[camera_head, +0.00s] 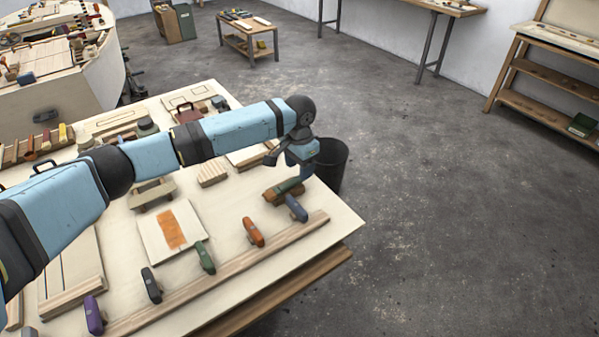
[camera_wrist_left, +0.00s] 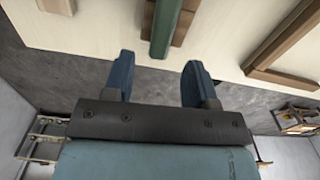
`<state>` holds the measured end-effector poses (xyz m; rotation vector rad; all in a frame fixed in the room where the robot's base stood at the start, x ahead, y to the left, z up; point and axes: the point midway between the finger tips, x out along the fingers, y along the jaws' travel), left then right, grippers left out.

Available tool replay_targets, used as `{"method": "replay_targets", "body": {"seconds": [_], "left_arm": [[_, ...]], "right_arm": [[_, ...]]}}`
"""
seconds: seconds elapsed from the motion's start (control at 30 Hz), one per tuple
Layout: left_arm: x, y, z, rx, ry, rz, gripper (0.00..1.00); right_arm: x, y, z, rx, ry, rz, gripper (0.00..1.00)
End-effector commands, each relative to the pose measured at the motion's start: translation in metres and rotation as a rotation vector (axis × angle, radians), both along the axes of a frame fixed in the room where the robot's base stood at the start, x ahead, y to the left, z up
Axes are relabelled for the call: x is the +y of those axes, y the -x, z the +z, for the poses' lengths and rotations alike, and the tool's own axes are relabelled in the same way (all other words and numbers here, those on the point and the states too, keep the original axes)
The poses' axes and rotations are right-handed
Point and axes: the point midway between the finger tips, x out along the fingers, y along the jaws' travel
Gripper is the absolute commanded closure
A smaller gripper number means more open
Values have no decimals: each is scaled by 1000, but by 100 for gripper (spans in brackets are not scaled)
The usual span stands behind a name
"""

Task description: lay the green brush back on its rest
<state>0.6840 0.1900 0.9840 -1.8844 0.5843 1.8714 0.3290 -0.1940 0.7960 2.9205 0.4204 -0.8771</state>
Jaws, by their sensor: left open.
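A green bar-shaped thing, which looks like the green brush (camera_head: 292,187), lies on a brown wooden rest (camera_head: 271,196) near the right end of the table. In the left wrist view, the green brush (camera_wrist_left: 165,27) lies lengthwise on the brown rest (camera_wrist_left: 183,22), ahead of the fingers. My left gripper (camera_head: 291,160) is just above and behind the brush in the head view. Its two blue fingers (camera_wrist_left: 158,66) are apart, with nothing between them. Whether the brush is fully seated on the rest is hard to tell. My right gripper is out of view.
A dark bin (camera_head: 331,163) stands beyond the right edge. The floor to the right is clear.

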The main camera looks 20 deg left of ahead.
Motion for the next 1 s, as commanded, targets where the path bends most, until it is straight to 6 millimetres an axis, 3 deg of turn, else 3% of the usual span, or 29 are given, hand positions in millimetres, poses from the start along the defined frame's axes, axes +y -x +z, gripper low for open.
{"method": "replay_targets", "body": {"seconds": [0.3, 0.5, 1.0], "left_arm": [[0, 0, 75, -1, 2, 0, 48], [0, 1, 103, 0, 0, 0, 48], [0, 1, 112, 1, 0, 0, 48]], "right_arm": [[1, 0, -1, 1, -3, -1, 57], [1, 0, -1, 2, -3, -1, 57], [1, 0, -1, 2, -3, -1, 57]]}}
